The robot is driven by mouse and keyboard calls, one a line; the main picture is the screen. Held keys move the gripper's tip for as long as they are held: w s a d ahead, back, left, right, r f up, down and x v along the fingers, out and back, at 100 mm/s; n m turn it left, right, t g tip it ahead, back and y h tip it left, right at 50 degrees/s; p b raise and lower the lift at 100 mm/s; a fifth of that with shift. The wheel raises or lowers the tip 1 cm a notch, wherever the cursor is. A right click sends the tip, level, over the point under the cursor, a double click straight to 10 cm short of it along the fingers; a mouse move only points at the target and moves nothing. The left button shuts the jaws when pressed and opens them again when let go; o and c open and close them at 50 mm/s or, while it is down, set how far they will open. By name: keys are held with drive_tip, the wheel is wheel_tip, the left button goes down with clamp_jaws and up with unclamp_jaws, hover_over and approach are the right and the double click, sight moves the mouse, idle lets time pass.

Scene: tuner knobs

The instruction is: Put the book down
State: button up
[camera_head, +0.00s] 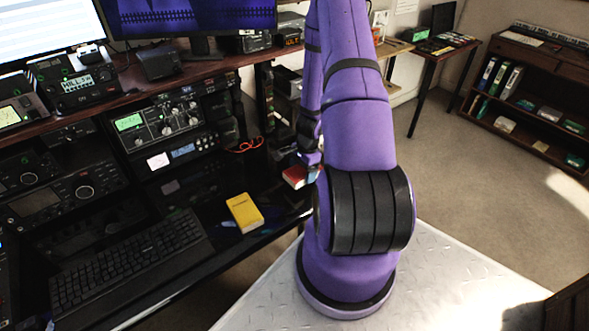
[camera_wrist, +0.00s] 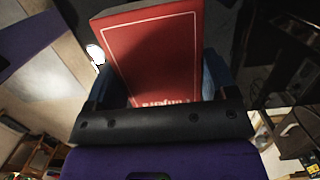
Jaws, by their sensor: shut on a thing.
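A red book (camera_wrist: 155,55) with a thin white border line and white lettering fills the upper middle of the wrist view. My gripper (camera_wrist: 158,88) is shut on it, with a finger at each side of the book. In the head view the red book (camera_head: 294,177) shows partly beside my purple arm, near the right end of the black desk (camera_head: 222,240). My arm hides the rest of it and most of my gripper. I cannot tell whether the book touches the desk.
A yellow book (camera_head: 245,212) lies on the desk, left of the red book. A black keyboard (camera_head: 130,262) lies further left. Radio units (camera_head: 165,125) stand at the back under a shelf (camera_head: 215,68). Some bare desk lies around the yellow book.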

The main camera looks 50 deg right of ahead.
sight(302, 177)
drive_tip(key=shift+w, duration=0.15)
drive_tip(key=shift+f, duration=1.75)
drive_tip(key=shift+f, duration=0.15)
